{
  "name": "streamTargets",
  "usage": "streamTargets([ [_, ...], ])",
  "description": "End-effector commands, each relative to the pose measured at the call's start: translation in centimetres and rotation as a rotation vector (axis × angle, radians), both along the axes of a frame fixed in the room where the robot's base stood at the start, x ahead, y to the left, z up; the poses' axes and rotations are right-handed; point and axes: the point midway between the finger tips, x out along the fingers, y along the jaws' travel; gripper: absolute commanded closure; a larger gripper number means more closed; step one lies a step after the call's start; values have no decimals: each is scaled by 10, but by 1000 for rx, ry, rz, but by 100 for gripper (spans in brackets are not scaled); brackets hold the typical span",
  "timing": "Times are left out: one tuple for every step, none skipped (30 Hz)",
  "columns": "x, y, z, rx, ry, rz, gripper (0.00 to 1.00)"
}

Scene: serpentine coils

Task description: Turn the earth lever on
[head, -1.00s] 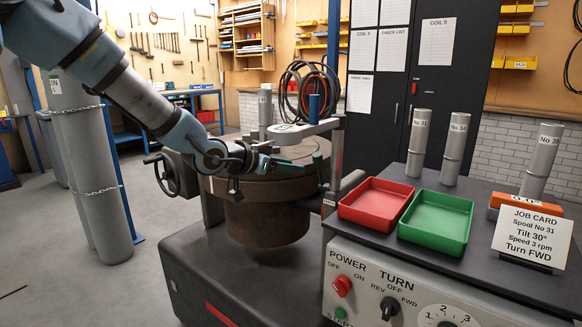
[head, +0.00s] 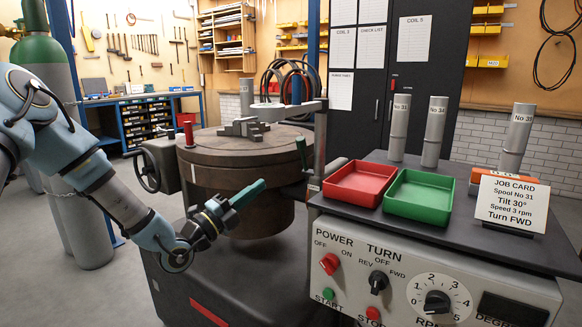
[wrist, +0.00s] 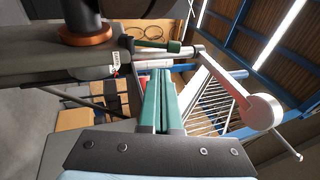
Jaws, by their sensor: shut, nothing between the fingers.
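The lever with a green grip (head: 301,152) stands at the right side of the round turntable (head: 196,162), beside the grey post. In the wrist view a green grip (wrist: 173,47) shows just beyond the fingertips, on a metal rod. My gripper (head: 262,184) is in front of the turntable, lower than the lever and to its left. Its green fingers are shut together and empty, pointing up and right. It also shows in the wrist view (wrist: 160,75). The fingers look apart from the lever.
The control panel (head: 400,275) and its bench with a red tray (head: 362,168) and a green tray (head: 410,208) stand to the right. A grey arm with a round end (wrist: 262,112) crosses the right of the wrist view.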

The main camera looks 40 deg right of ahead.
Motion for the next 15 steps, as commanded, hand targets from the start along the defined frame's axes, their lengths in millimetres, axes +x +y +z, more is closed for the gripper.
streamTargets([
  [0,0,0,-6,-13,5,100],
  [0,-1,0,-9,-18,8,100],
  [0,-3,2,-10,-23,9,100],
  [0,-6,3,-11,-24,8,100],
  [0,-9,4,-11,-24,8,100],
  [0,-14,7,-11,-23,7,100],
  [1,-19,9,-11,-23,8,100],
  [1,-24,11,-11,-23,9,100],
  [1,-31,13,-10,-22,8,100],
  [1,-37,16,-11,-22,8,100],
  [1,-43,18,-11,-21,7,100],
  [2,-51,21,-10,-22,9,100],
  [2,-57,23,-11,-21,8,100],
  [3,-63,25,-10,-21,8,100],
  [3,-71,28,-10,-20,8,100],
])
